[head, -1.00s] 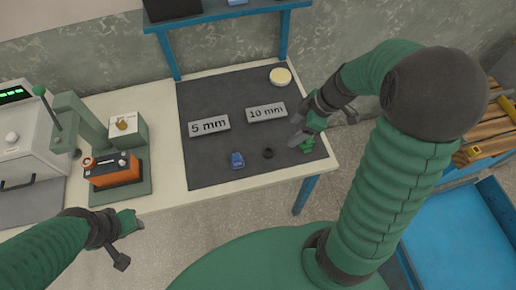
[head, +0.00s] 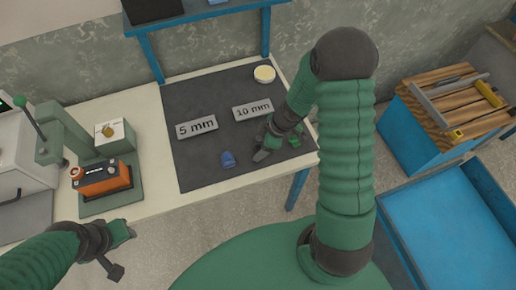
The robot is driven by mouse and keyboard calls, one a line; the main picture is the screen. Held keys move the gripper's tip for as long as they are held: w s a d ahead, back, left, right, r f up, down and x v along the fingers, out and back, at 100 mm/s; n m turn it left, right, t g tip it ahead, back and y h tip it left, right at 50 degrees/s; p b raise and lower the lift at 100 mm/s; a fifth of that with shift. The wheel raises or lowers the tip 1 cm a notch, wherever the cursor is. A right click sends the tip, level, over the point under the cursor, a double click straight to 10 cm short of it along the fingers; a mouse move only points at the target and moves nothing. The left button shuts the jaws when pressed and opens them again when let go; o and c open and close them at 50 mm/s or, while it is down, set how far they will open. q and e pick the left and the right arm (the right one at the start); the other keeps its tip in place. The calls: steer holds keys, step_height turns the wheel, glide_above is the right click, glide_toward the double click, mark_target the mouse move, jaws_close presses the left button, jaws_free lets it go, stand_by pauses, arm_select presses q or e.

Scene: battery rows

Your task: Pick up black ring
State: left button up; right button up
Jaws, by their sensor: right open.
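The black ring is not visible now. In the earlier picture it lay on the dark mat (head: 200,165), right of a small blue piece (head: 228,159). My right gripper (head: 278,149) is low over that part of the mat with its jaws apart, and its grey finger covers the spot. I cannot tell whether the ring is between the fingers or under one. My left gripper (head: 122,252) is off the table's front edge at lower left, its jaws apart and empty.
Signs reading 5 mm (head: 197,127) and 10 mm (head: 253,110) lie on the mat behind. A round pale tin (head: 264,74) is at the back. A green press with an orange box (head: 102,178) stands left. A blue bin (head: 450,235) is at right.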

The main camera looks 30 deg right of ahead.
steer(key=shift+c, duration=1.2)
steer(key=shift+d, duration=0.2)
steer(key=c, duration=1)
jaws_close()
